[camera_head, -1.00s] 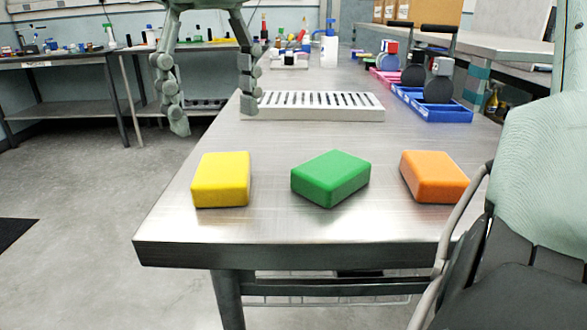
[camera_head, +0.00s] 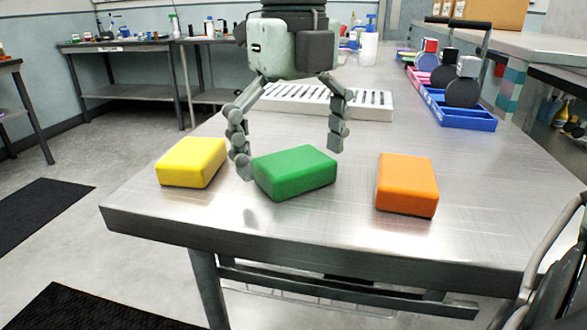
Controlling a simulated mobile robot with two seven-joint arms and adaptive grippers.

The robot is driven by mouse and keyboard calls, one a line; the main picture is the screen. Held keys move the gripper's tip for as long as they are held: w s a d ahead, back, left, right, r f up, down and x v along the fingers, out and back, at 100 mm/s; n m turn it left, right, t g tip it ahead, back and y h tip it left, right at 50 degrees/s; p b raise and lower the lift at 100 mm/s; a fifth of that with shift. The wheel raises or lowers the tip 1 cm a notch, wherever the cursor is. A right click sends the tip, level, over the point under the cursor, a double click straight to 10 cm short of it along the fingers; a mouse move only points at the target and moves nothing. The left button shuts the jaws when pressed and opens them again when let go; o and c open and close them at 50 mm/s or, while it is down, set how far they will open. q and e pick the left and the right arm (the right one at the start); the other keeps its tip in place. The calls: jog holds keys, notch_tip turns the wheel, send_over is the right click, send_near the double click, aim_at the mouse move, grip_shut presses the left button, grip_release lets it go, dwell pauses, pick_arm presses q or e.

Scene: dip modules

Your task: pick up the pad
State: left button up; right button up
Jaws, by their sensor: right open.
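Three block-like pads lie flat on the metal table: a yellow pad (camera_head: 191,162) at left, a green pad (camera_head: 296,174) in the middle and an orange pad (camera_head: 407,185) at right. My right gripper (camera_head: 290,156) comes down from the top of the view, over the green pad. Its fingers are spread wide and it holds nothing. One finger is at the green pad's left end, the other by its far right corner. I cannot tell whether either finger touches the pad. My left gripper is not in view.
A white slotted rack (camera_head: 378,106) stands behind the gripper. Blue bins (camera_head: 463,118) with dark round items are at the back right. The metal table (camera_head: 300,222) is clear in front of the pads and between the green and orange ones.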

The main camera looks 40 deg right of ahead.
aim_at(287, 156)
jog(key=c, duration=1.1)
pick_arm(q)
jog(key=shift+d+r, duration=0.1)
pick_arm(e)
jog(key=shift+o, duration=0.2)
jog(key=shift+c, duration=0.2)
jog(key=shift+r, duration=0.55)
jog(key=r, duration=0.2)
jog(key=w+r, duration=0.1)
jog(key=shift+a+r, duration=0.1)
jog(key=shift+r, duration=0.3)
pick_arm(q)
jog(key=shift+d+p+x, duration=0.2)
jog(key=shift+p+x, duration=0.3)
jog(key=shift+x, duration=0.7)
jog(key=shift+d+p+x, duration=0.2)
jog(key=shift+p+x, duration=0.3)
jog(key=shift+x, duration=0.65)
pick_arm(e)
jog(key=w+a+r, duration=0.3)
jog(key=w+r, duration=0.3)
jog(key=w, duration=0.4)
jog(key=shift+a, duration=0.15)
